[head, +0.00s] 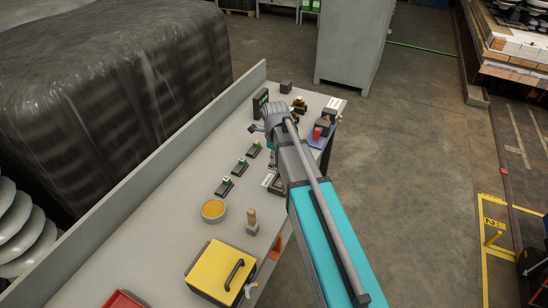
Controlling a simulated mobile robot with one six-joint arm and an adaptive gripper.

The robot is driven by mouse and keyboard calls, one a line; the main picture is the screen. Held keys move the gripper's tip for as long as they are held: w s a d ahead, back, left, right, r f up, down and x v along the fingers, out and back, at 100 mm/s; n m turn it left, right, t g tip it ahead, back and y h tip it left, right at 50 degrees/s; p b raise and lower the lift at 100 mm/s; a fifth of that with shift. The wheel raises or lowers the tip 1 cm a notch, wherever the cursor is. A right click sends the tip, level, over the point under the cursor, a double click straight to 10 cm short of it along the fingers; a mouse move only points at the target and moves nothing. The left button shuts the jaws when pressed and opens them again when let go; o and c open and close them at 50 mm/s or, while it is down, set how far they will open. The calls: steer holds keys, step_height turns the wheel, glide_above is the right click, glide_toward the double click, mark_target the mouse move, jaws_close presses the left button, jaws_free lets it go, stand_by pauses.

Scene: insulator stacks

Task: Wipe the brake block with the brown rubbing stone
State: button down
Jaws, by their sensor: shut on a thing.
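My gripper (272,150) points down over the far half of the grey bench, below my wrist. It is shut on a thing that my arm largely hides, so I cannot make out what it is. A dark block with a pale label (272,182) lies on the bench beside my arm, partly covered by it. I cannot tell whether this is the brake block. I cannot pick out the brown rubbing stone. Other dark blocks stand at the far end, one (286,87) behind my wrist and one (322,121) to its right.
Several small black holders (224,187) line the bench's middle. Nearer are a bowl of yellow-brown material (213,209), a wooden-handled brush (252,220), a yellow box (215,272) and a red tray (122,301). A raised edge (150,178) bounds the left; floor lies right.

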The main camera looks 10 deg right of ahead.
steer(key=shift+f+b, duration=3.85)
steer(key=shift+f, duration=0.1)
steer(key=shift+s+d+r, duration=0.15)
steer(key=shift+d, duration=0.05)
steer(key=shift+s+d+r, duration=0.15)
steer(key=shift+s+d, duration=0.4)
steer(key=shift+d, duration=0.05)
steer(key=shift+s+d, duration=0.4)
steer(key=shift+d, duration=0.3)
steer(key=shift+s, duration=0.15)
steer(key=shift+w+a, duration=0.25)
steer(key=shift+w, duration=0.2)
steer(key=shift+w+a, duration=0.5)
steer(key=shift+a, duration=0.3)
steer(key=r+p, duration=0.2)
steer(key=a+r+p, duration=0.1)
steer(key=p, duration=0.1)
steer(key=shift+w+r, duration=0.2)
steer(key=shift+w, duration=0.1)
step_height(320, 180, up, 4)
steer(key=p, duration=0.4)
steer(key=shift+f, duration=0.2)
